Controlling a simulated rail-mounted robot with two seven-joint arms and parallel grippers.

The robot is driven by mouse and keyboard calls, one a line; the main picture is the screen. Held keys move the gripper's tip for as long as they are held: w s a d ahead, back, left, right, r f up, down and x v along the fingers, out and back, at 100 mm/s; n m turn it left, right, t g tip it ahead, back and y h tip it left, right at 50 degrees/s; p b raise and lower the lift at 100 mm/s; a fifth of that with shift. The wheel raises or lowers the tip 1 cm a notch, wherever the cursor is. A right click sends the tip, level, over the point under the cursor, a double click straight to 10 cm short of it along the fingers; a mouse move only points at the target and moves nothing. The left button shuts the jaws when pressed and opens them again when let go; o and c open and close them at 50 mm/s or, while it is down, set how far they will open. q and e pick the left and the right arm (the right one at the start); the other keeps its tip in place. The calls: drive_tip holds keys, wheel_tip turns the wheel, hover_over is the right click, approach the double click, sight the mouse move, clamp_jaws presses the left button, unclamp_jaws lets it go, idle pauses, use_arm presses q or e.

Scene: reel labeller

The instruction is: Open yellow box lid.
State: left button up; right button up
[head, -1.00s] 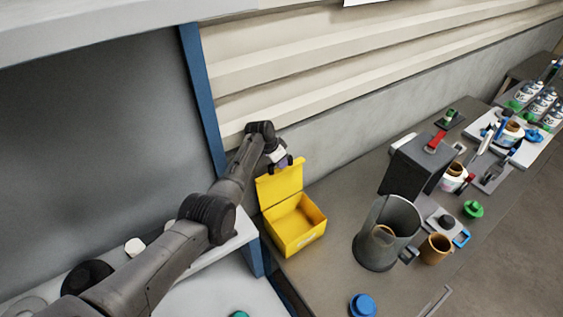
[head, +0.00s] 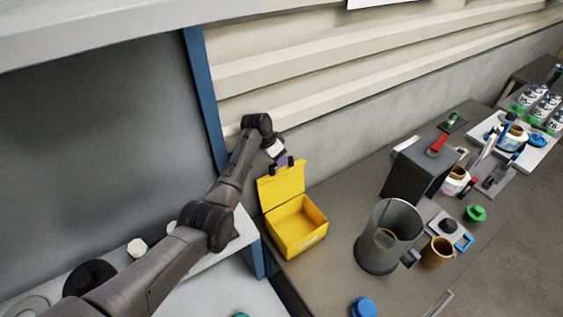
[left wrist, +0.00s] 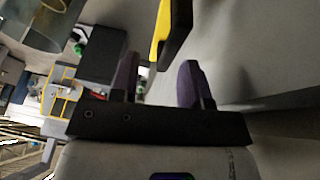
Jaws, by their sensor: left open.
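The yellow box (head: 297,232) stands on the grey bench, and its inside looks empty. Its lid (head: 281,186) is raised, standing steeply up at the back edge. My left gripper (head: 285,163) is at the lid's top edge, on the far side. In the left wrist view the gripper's dark purple fingers (left wrist: 160,85) are apart, with the yellow lid (left wrist: 170,32) showing beyond the gap between them. I cannot tell whether a finger touches the lid. My right gripper is not in view.
A grey pitcher (head: 388,237) stands right of the box, with a brown cup (head: 437,252) beside it. A dark block (head: 416,170) is behind them. A blue cap (head: 362,307) lies in front. A blue post (head: 204,100) rises left of the arm.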

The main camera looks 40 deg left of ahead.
use_arm(q)
drive_tip(key=shift+v, duration=1.6)
drive_tip(key=shift+d, duration=0.15)
